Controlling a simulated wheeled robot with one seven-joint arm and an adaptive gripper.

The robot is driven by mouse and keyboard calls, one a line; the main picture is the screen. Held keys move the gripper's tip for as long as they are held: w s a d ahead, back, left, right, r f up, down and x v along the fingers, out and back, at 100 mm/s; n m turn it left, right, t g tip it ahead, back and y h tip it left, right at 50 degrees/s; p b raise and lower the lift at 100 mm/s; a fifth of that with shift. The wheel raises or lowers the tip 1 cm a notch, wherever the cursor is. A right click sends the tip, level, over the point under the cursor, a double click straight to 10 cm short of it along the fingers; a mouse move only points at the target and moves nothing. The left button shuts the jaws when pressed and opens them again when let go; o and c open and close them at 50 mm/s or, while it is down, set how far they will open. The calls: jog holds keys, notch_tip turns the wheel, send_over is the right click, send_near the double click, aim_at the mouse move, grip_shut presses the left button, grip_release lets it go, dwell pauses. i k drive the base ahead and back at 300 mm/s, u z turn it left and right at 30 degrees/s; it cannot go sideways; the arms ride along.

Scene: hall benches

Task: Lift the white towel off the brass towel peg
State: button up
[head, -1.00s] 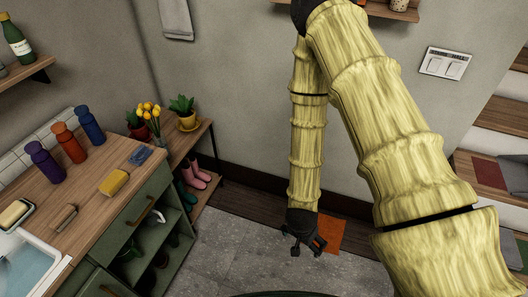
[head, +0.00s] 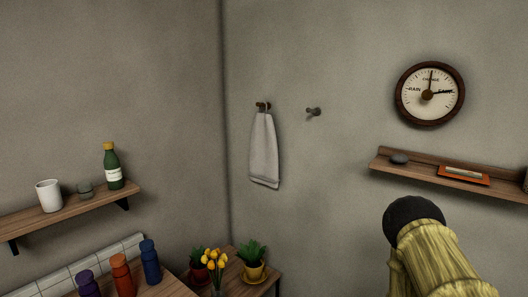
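The white towel (head: 263,152) hangs from the brass towel peg (head: 262,105) on the wall, just right of the room corner in the head view. It hangs straight down with its lower end free, above the plants. A second, darker peg (head: 313,111) to the right is bare. My gripper is outside the present view; only part of my arm shows at the lower right, well away from the towel.
A wall shelf (head: 450,182) with a dark stone and a small orange-framed item is at the right, under a round dial (head: 430,93). A left shelf (head: 70,215) holds a mug and bottle. Yellow flowers (head: 214,262) and potted plants stand below the towel.

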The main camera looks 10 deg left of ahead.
aim_at(264, 168)
jog(key=u, duration=0.35)
jog(key=i, duration=0.75)
jog(key=u, duration=0.5)
